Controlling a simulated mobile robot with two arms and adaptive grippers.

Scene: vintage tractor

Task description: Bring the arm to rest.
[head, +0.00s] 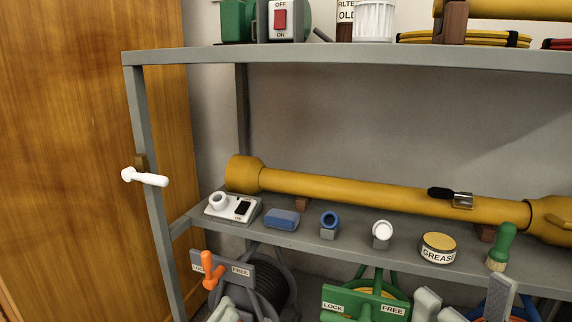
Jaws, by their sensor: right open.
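My right gripper (463,305) shows at the bottom edge, right of the middle. Its grey fingers stand apart with nothing seen between them, and the rest is cut off by the frame. It is in front of and below the lower shelf, to the right of the green reel's LOCK/FREE plate (364,303). No left arm can be made out for sure. A pale grey part (224,309) at the bottom left is too cut off to identify.
A grey reel (272,280) with an orange lever (210,270) hangs below. A wooden panel (75,150) stands left.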

